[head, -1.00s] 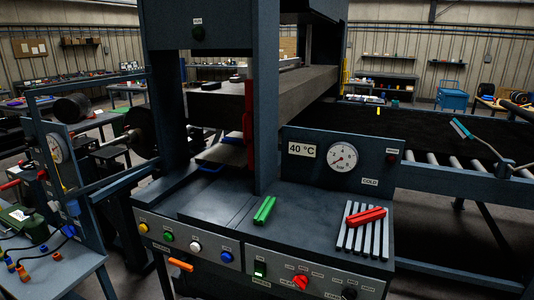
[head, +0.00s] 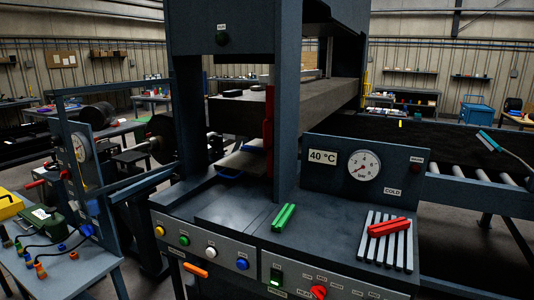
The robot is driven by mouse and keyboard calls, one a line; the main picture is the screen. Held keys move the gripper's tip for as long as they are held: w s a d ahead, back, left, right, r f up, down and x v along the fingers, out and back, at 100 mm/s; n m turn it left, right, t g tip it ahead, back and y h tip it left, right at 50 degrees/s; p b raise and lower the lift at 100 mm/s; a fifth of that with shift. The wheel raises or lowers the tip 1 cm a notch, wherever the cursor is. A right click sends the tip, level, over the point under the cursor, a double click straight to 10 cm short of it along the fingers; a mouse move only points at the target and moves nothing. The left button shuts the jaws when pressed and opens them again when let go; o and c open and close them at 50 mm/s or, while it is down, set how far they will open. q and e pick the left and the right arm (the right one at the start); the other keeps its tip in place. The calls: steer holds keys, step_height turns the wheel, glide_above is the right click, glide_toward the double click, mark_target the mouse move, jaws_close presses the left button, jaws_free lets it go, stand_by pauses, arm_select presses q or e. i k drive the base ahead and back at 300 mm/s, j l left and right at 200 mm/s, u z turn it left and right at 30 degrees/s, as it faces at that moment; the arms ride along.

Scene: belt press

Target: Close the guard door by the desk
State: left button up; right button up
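The press (head: 185,120) stands before me, with its control desk (head: 235,215) in front. Between its two front columns the opening shows, with a light slab and a blue-edged piece (head: 228,173) inside. A narrow upright red part (head: 268,135) stands at the right side of this opening, beside the right column (head: 287,110). It may belong to the guard door, but I cannot tell; no door panel shows clearly across the opening. Neither of my grippers is in view.
A side table (head: 85,270) with a yellow box (head: 8,205) and connectors stands at left. A roller conveyor (head: 480,175) runs at right.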

mark_target(72, 156)
steer(key=u, duration=0.8)
steer(key=i+j+u, duration=0.1)
steer(key=u, duration=0.3)
steer(key=i+j+u, duration=0.15)
steer(key=u, duration=0.25)
steer(key=i+j+u, duration=0.1)
steer(key=u, duration=0.3)
steer(key=i+u, duration=0.15)
steer(key=u, duration=0.25)
steer(key=i+j, duration=0.1)
steer(key=i, duration=3.7)
steer(key=i+z, duration=0.2)
steer(key=z, duration=0.3)
steer(key=i+j+z, duration=0.15)
steer(key=z, duration=0.3)
steer(key=i+j+z, duration=0.2)
steer(key=z, duration=3)
steer(key=j, duration=0.1)
